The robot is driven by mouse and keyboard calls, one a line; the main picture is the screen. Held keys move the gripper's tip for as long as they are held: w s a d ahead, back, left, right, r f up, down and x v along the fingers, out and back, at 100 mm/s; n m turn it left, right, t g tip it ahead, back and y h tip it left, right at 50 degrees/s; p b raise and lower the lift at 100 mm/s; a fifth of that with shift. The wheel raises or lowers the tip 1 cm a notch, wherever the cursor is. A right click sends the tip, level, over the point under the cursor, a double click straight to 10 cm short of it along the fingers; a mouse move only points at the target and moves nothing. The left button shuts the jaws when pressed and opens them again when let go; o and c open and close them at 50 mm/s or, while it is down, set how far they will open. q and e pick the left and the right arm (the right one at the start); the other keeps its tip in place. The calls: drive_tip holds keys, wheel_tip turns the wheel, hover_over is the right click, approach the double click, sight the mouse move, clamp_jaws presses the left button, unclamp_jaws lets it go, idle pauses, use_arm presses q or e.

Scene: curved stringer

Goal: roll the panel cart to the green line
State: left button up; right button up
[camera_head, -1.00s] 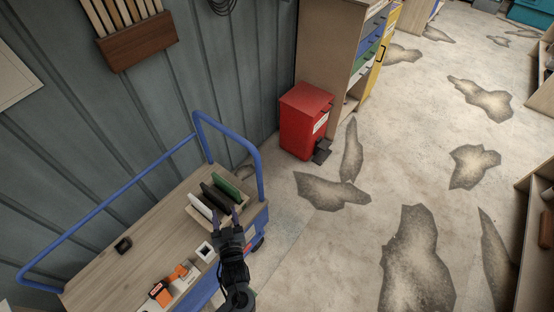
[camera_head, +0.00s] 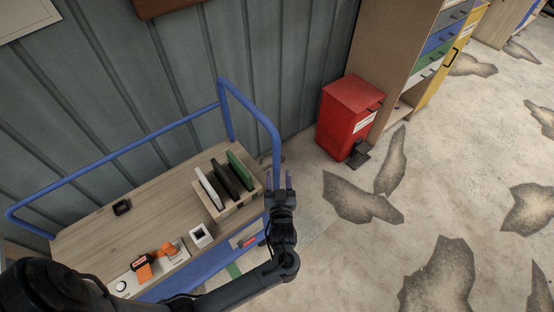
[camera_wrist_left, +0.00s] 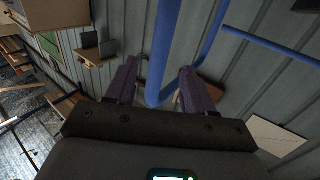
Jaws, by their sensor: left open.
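The panel cart has a wooden deck (camera_head: 95,235) and a blue tube rail (camera_head: 128,150), with an upright blue hoop at its right end. My left gripper (camera_head: 281,180) is open and empty in the head view, at the lower right end of that hoop. In the left wrist view a blue tube (camera_wrist_left: 163,50) shows between the open fingers (camera_wrist_left: 158,88); I cannot tell whether they touch it. My right gripper is not in view.
The deck carries a rack of panels (camera_head: 226,180), an orange tool (camera_head: 143,268) and small items. A red pedal bin (camera_head: 347,116) stands right of the cart, by a drawer cabinet (camera_head: 400,50). A ribbed wall runs behind the cart. Stained floor (camera_head: 330,260) to the right is open.

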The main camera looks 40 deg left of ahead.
sight(277, 162)
use_arm(q)
drive_tip(key=b+x, duration=0.1)
drive_tip(key=x, duration=0.7)
drive_tip(key=shift+a, duration=0.2)
clamp_jaws()
